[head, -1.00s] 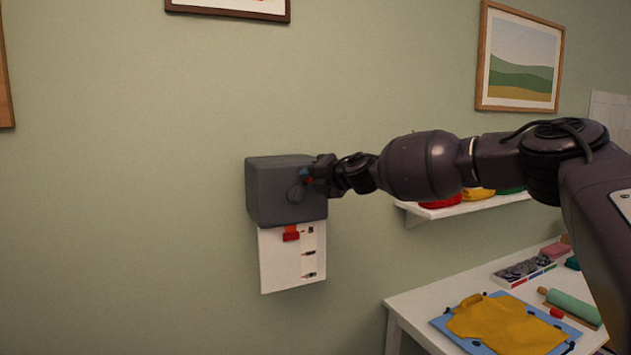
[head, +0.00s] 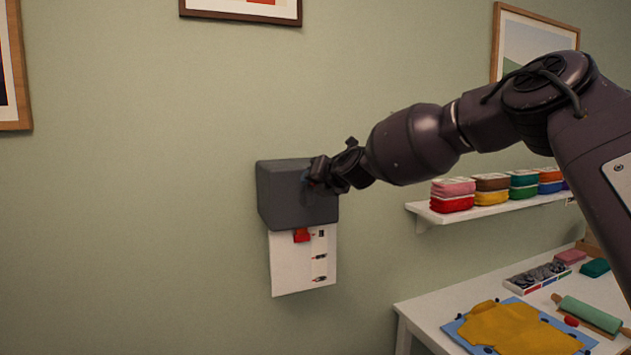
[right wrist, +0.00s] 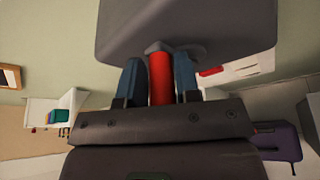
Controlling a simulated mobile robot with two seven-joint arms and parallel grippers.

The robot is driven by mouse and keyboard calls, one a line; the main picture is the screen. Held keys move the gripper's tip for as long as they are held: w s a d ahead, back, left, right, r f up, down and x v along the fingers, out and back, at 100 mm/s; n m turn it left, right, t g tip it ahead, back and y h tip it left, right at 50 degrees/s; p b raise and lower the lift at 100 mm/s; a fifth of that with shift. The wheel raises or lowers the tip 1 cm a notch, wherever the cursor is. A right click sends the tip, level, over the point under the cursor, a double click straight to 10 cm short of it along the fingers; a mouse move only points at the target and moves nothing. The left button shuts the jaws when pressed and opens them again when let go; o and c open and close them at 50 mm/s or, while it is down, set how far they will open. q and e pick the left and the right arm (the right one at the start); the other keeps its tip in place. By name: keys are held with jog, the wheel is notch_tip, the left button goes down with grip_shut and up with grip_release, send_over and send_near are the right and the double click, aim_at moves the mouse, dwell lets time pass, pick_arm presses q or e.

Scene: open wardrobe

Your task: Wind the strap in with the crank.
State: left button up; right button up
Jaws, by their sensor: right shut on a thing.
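A dark grey box (head: 285,190) is mounted on the green wall; it also shows at the top of the right wrist view (right wrist: 190,25). My right gripper (head: 312,183) is at the box's front. In the right wrist view its two blue fingers (right wrist: 160,82) are shut on the red crank handle (right wrist: 160,78), which stands out from the box. In the head view my gripper hides the handle. A red piece (head: 301,236), perhaps the strap's end, shows just under the box, in front of a white sheet. My left gripper is not in view.
The white sheet (head: 290,272) with small pictures hangs below the box. At the right, a wall shelf (head: 440,214) holds several coloured packs, and a white table (head: 430,312) below carries yellow dough, a rolling pin (head: 590,314) and a tray.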

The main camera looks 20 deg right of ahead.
jog(key=shift+a+f, duration=0.1)
jog(key=shift+f, duration=0.1)
jog(key=o, duration=0.7)
jog(key=shift+c, duration=0.2)
jog(key=shift+o, duration=1)
jog(key=shift+w, duration=0.2)
jog(key=shift+s, duration=0.1)
jog(key=shift+s+r, duration=0.1)
jog(key=shift+s, duration=0.05)
jog(key=shift+s+r, duration=0.1)
jog(key=shift+s, duration=0.1)
jog(key=b+v, duration=0.1)
jog(key=v, duration=0.9)
